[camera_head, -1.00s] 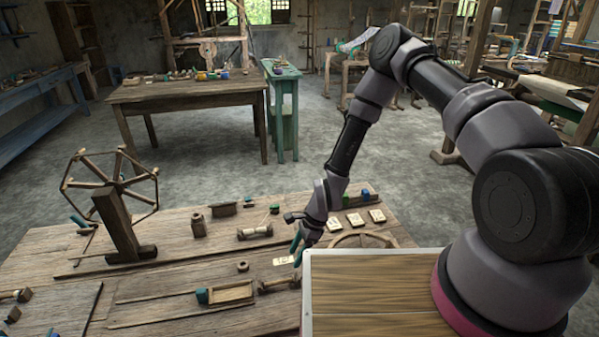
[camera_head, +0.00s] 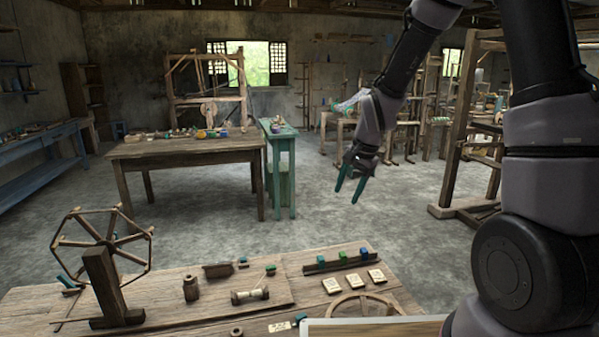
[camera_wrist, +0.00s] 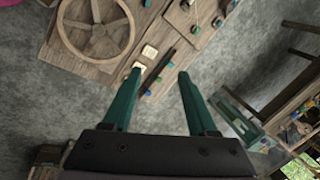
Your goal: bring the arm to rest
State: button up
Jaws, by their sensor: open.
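My gripper (camera_head: 351,190) hangs in the air above and beyond the far edge of the near wooden table (camera_head: 150,317). Its two green fingers point down and stand apart with nothing between them. In the wrist view my gripper (camera_wrist: 158,82) is also open and empty, with the floor and the table's edge below it. The arm is raised, with the forearm coming down from the top right in the head view.
The near table holds a spoked winding wheel (camera_head: 103,255), a rack with coloured blocks (camera_head: 340,261), pale cards (camera_head: 355,283) and a wooden ring (camera_head: 362,303). A worktable (camera_head: 185,149) and narrow green stand (camera_head: 281,165) are beyond. A loom frame (camera_head: 456,130) stands right. Open floor lies between.

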jog(key=s+d+r+n+t, duration=0.1)
jog(key=s+d+r, duration=0.2)
jog(key=r, duration=0.5)
jog(key=s+d+r+n+t, duration=0.1)
jog(key=s+d+r, duration=0.3)
jog(key=r, duration=0.3)
jog(key=s+d+r+n+t, duration=0.1)
jog(key=s+d+r, duration=0.1)
jog(key=s+r, duration=0.2)
jog(key=s+d+r+n+t, duration=0.1)
jog(key=s+d+r, duration=0.1)
jog(key=s+r, duration=0.3)
jog(key=s, duration=0.4)
jog(key=shift+s+d, duration=0.15)
jog(key=shift+d, duration=0.15)
jog(key=shift+r, duration=0.1)
jog(key=shift+c, duration=0.6)
jog(key=shift+a, duration=0.15)
